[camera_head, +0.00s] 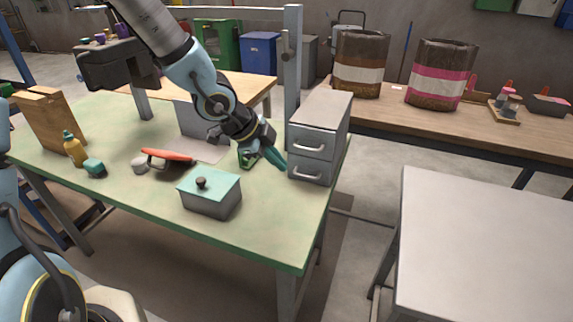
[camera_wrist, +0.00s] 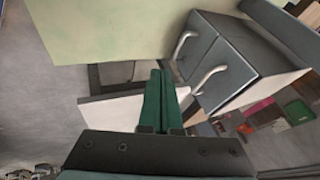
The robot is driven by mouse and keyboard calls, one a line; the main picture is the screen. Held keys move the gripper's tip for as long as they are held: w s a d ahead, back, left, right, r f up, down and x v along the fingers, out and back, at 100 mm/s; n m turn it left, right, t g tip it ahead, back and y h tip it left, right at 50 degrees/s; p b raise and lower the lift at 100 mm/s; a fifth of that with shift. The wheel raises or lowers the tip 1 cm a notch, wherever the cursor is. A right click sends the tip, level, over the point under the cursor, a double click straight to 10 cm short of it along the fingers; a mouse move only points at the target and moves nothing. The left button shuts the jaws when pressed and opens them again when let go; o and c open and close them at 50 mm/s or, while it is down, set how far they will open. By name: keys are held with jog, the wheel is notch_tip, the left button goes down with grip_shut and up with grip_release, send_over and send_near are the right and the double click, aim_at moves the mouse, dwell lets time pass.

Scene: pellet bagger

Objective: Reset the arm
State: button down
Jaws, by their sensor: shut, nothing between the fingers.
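My arm reaches over the green workbench from the upper left in the head view. My gripper (camera_head: 277,160) has teal-green fingers, shut with nothing between them. The fingertips are just left of the grey drawer cabinet (camera_head: 318,140), close to its front; I cannot tell whether they touch it. In the wrist view, the shut fingers (camera_wrist: 160,98) point toward the cabinet's two silver handles (camera_wrist: 209,78). Both drawers look closed.
A pale table (camera_head: 485,240) stands at right, with open floor between.

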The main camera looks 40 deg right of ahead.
jog(key=w+a+r+n+t+y, duration=0.1)
jog(key=w+a+n, duration=0.3)
jog(key=a, duration=0.3)
jog(key=w+a+n+t+y, duration=0.1)
jog(key=w+a+n+y, duration=0.2)
jog(key=a, duration=0.4)
jog(key=w+a+r+n+t, duration=0.1)
jog(key=w+a+n, duration=0.3)
jog(key=a+n, duration=0.15)
jog(key=s+a+r+n+y, duration=0.1)
jog(key=a+r+n, duration=0.1)
jog(key=a+n, duration=0.5)
jog(key=s+a+r+n+y, duration=0.1)
jog(key=s+a+r+n, duration=0.1)
jog(key=a+n, duration=0.5)
jog(key=a+r, duration=0.1)
jog(key=a, duration=0.4)
jog(key=shift+s+g, duration=0.25)
jog(key=shift+g, duration=0.15)
jog(key=shift+n, duration=0.25)
